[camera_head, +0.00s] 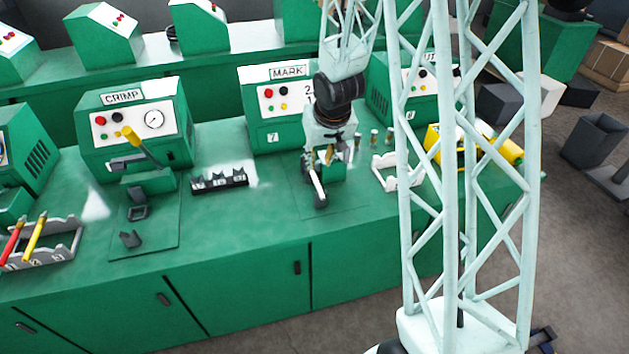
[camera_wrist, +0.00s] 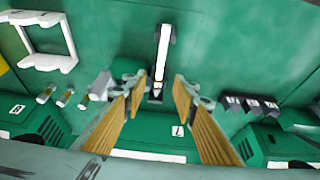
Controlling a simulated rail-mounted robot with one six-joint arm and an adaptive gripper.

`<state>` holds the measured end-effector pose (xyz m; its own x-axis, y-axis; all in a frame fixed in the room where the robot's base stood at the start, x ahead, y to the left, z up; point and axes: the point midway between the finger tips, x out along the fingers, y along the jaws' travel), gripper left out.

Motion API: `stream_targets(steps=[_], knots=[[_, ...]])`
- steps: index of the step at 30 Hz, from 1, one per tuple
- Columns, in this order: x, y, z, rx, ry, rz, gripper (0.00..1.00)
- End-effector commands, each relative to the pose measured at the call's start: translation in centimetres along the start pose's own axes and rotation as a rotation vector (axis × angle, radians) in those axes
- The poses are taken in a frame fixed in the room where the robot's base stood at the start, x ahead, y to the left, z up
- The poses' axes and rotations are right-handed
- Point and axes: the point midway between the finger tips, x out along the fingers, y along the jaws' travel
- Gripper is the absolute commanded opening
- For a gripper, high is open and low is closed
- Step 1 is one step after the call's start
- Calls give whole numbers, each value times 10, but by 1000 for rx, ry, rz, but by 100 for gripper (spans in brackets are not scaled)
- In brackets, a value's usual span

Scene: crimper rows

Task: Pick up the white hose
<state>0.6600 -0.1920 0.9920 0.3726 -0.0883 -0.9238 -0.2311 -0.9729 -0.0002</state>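A white bar that looks like the white hose (camera_wrist: 162,48) lies lengthwise in a dark holder at the upper middle of the wrist view. In the head view the white hose (camera_head: 317,183) shows small and partly covered, in front of the MARK machine. My gripper (camera_wrist: 156,86) is open and empty, with its two yellow-padded fingers spread wide. The near end of the hose lies between the fingertips in the picture, apart from both. In the head view my gripper (camera_head: 331,156) is just above and behind the hose; its fingers are too small to read.
The MARK machine (camera_head: 269,107) stands close behind my gripper. A black numbered block (camera_head: 220,182) is left, a white frame (camera_head: 390,180) right, with small cylinders (camera_head: 374,138) behind. A rack (camera_head: 68,250) with red and yellow hoses stands far left.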

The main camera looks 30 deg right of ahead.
Motion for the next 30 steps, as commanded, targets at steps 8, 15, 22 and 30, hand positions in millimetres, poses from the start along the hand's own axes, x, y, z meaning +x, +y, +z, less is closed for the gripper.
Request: stream_targets(steps=[8, 15, 22, 30], knots=[[33, 0, 1, 0, 0, 0, 26], [56, 0, 1, 1, -1, 0, 26], [64, 0, 0, 0, 0, 0, 26], [64, 0, 0, 0, 0, 0, 26]])
